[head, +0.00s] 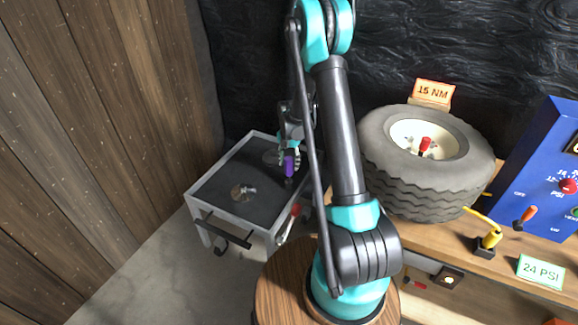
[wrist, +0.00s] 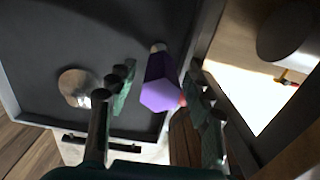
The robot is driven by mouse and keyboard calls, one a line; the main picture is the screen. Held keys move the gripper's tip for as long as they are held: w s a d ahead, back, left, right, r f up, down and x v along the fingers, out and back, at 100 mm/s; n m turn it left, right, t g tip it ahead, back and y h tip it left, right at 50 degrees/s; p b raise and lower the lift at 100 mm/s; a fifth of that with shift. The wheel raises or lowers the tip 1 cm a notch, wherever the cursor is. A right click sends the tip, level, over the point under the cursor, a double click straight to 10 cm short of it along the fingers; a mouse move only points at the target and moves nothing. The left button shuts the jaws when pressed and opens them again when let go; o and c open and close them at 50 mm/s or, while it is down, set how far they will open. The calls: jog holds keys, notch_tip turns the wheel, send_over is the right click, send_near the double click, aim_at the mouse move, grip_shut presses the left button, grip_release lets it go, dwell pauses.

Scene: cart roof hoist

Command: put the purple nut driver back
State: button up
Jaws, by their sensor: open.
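The purple nut driver (head: 289,166) is at the right part of the cart's dark tray top (head: 222,172). In the wrist view the nut driver (wrist: 160,92) points its purple handle end toward the camera, with a metal part beyond it. My gripper (head: 290,157) is open around the handle. In the wrist view my gripper (wrist: 162,80) has one finger on each side of the driver, with a visible gap at the left finger. I cannot tell whether the right finger touches it. The driver's lower end is unclear.
A silver round piece (head: 243,192) lies on the tray. A red-handled item (head: 289,222) is at the cart's near right side.

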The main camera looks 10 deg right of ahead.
notch_tip(320, 180, up, 10)
jog(key=shift+r, duration=0.25)
jog(key=s+d+r+m+t, duration=0.1)
jog(key=s+r+m, duration=0.3)
jog(key=s+m, duration=0.35)
jog(key=s+d+r+m+t, duration=0.1)
jog(key=s+d+r+m, duration=0.15)
jog(key=s+m, duration=0.5)
jog(key=s+f+m+t, duration=0.1)
jog(key=s+m+t, duration=0.1)
jog(key=s+m, duration=1.1)
jog(key=s, duration=0.2)
jog(key=shift+s+d+m, duration=0.25)
jog(key=shift+s+m, duration=0.05)
jog(key=shift+m, duration=0.1)
